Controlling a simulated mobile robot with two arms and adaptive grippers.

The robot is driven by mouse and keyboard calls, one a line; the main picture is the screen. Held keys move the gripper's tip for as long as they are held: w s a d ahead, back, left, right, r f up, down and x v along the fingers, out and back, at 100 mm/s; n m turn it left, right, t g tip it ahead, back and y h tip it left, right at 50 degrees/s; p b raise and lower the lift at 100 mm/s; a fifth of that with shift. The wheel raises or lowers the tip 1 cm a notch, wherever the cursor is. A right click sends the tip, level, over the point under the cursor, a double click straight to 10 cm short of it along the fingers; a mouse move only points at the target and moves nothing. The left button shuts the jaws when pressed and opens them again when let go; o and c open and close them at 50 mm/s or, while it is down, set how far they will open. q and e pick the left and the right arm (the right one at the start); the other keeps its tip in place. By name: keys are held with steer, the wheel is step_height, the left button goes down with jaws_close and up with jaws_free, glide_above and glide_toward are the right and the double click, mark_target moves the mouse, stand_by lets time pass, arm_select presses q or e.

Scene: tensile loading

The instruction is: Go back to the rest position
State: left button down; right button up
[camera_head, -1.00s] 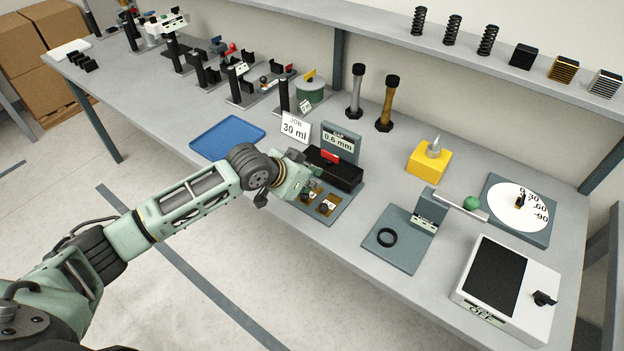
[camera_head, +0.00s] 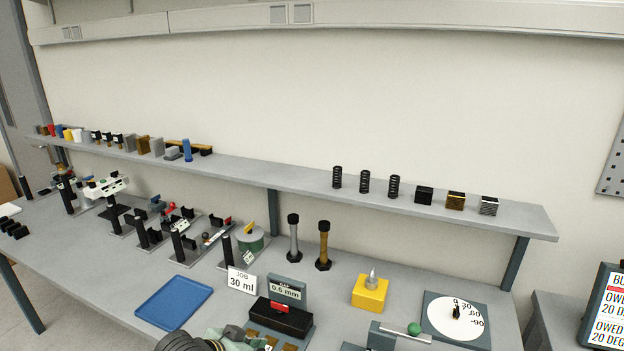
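My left arm shows only at the bottom edge. Its dark wrist joint and pale green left gripper (camera_head: 243,338) are partly cut off, just in front of the black gauge block with a red piece (camera_head: 281,317). I cannot make out its fingers or whether it holds anything. My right gripper is not in view.
A blue tray (camera_head: 174,302) lies left of the JOB 30 ml card (camera_head: 241,281). The 0.6 mm sign (camera_head: 286,289), yellow block (camera_head: 370,293) and dial plate (camera_head: 457,318) stand to the right. A shelf (camera_head: 300,201) with springs and blocks runs along the wall.

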arm_select(q)
steer(key=s+d+f+g, duration=0.15)
steer(key=s+d, duration=0.25)
steer(key=s, duration=0.5)
steer(key=s+a+f+n+g+y, duration=0.15)
steer(key=s+a, duration=0.25)
steer(key=s, duration=0.7)
steer(key=s+a+n+g+y, duration=0.1)
steer(key=s+a+n+y, duration=0.3)
steer(key=s, duration=0.7)
step_height(320, 180, down, 31)
steer(key=s+a+m+g+h+b, duration=0.1)
steer(key=s+m+b, duration=0.1)
steer(key=b, duration=0.3)
steer(key=s+a+f+b, duration=0.1)
steer(key=s+f+b, duration=0.1)
steer(key=s+f, duration=0.6)
steer(key=s+a+f+g+b, duration=0.1)
steer(key=s+a+f+b, duration=0.1)
steer(key=s+f, duration=0.7)
step_height(320, 180, down, 4)
steer(key=shift+a+r+b, duration=0.1)
steer(key=shift+a+b, duration=0.05)
steer(key=shift+b, duration=0.15)
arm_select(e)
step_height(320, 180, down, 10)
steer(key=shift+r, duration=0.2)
